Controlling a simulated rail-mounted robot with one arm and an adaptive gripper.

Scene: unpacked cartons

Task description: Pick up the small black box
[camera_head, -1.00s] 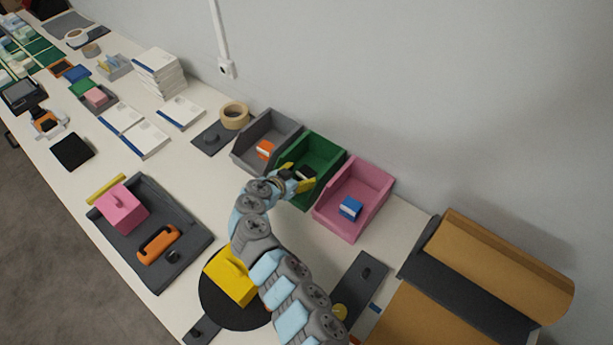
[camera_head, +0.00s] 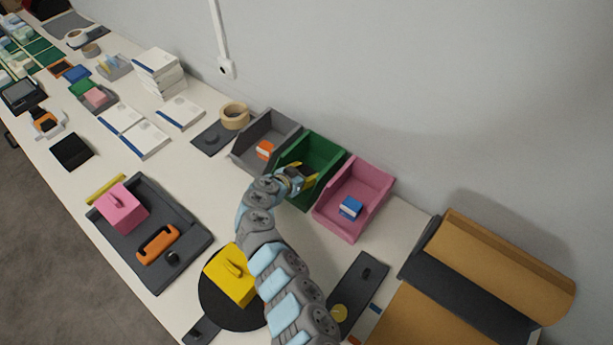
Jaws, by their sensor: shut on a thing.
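My gripper (camera_head: 302,177), with yellow fingertips, is at the front of the green bin (camera_head: 328,158). Its fingers are close together and shut on the small black box, which is mostly hidden by the fingers and wrist. The green bin stands between a grey bin (camera_head: 255,131) and a pink bin (camera_head: 373,177). The visible inside of the green bin looks empty beyond the gripper.
An orange and white box (camera_head: 264,149) lies in the grey bin and a blue and white box (camera_head: 350,207) in the pink bin. A yellow block (camera_head: 230,276) and a cardboard carton (camera_head: 500,262) are nearer.

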